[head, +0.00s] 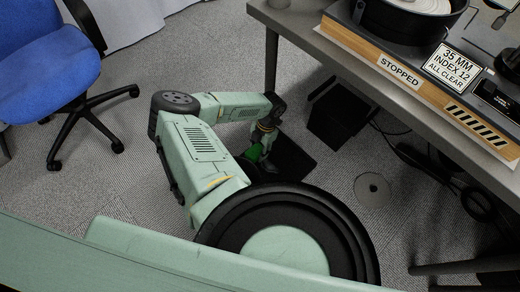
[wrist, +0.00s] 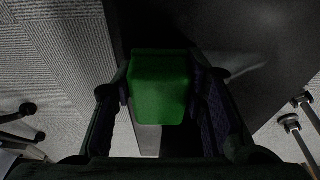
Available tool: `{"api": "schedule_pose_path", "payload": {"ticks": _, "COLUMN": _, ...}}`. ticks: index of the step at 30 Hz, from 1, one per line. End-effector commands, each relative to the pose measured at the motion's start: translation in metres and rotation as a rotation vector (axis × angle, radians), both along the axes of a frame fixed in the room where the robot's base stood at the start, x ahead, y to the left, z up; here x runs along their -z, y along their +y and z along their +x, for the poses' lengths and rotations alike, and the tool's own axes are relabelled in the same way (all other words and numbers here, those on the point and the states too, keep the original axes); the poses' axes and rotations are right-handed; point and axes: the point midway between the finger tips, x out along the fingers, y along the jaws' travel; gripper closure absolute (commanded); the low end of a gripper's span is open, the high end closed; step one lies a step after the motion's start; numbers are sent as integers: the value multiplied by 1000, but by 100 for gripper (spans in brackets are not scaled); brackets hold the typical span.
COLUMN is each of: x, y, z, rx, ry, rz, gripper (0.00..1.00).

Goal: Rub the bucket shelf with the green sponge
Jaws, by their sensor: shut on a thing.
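The green sponge (wrist: 160,85) is clamped between the two dark fingers of my gripper (wrist: 161,100) in the wrist view. In the head view, my gripper (head: 264,152) is low beneath the table's left end, with a bit of the green sponge (head: 252,153) showing. A flat dark panel, seemingly the bucket shelf (head: 297,160), lies under and right of my gripper. Its dark surface (wrist: 245,35) also shows behind and right of the sponge in the wrist view. I cannot tell whether the sponge touches it. My arm hides part of the panel.
A black bin-like box (head: 335,118) stands just right of the panel, under the table (head: 380,88). A disc (head: 373,190) lies on the carpet to the right, near dark cables. A blue chair (head: 55,65) stands at the left. Carpet between chair and arm is clear.

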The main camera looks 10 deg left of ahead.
Motion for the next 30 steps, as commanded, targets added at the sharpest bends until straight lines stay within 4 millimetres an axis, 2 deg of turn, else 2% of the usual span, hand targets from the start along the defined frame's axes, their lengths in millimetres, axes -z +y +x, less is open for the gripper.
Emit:
{"api": "schedule_pose_path", "payload": {"ticks": 3, "x": -17, "y": -1, "z": 0, "rx": 1, "ry": 0, "rz": -2, "gripper": 83}}
{"api": "schedule_pose_path", "payload": {"ticks": 15, "x": -56, "y": -2, "z": 0, "rx": 2, "ry": 0, "rz": -4, "gripper": 83}}
{"api": "schedule_pose_path", "payload": {"ticks": 26, "x": -57, "y": -3, "z": 0, "rx": 2, "ry": 0, "rz": -5, "gripper": 83}}
{"api": "schedule_pose_path", "payload": {"ticks": 30, "x": -65, "y": -3, "z": 0, "rx": 2, "ry": 0, "rz": -5, "gripper": 83}}
